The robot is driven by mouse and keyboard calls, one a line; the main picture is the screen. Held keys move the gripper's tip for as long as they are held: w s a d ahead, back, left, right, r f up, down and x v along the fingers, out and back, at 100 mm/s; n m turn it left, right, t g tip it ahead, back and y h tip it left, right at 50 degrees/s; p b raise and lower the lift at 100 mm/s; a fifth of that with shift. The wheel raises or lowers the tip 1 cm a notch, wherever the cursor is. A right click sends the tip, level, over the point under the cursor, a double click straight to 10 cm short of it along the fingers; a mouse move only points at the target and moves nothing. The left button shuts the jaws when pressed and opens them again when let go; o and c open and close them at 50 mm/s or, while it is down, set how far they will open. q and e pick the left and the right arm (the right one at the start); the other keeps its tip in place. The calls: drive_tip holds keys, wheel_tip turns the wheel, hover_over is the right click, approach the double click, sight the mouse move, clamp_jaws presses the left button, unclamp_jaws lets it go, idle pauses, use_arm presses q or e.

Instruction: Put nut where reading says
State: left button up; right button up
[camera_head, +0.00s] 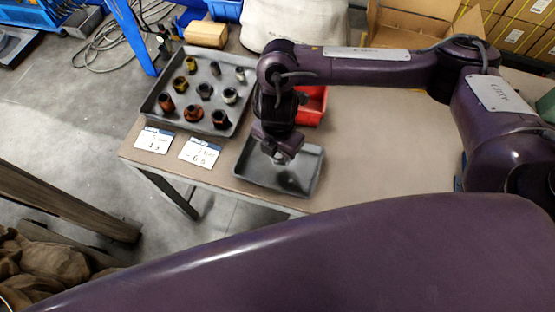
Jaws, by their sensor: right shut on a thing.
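My right gripper (281,157) is over the small grey tray (306,181) near the table's front edge, pointing down. It is shut on a nut, which is mostly hidden by the fingers. A faint shiny patch shows in the tray below the fingers; I cannot tell what it is. The large grey tray (161,92) at the left holds several nuts and fittings, brown, dark, brass and silver. Two white cards (153,140) (199,152) with handwritten figures lie before it; the figures are too small to read surely. My left gripper is not in view.
A red bin (312,106) stands behind the small tray, partly hidden by my right arm. A wooden block (206,34), a white sack-like container (292,22) and a cardboard box (411,22) are at the back. The tabletop (365,145) right of the small tray is clear.

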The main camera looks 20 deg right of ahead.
drive_tip(key=shift+f+b, duration=0.65)
drive_tip(key=shift+f, duration=1.45)
drive_tip(key=shift+f, duration=0.3)
drive_tip(key=o, duration=1.2)
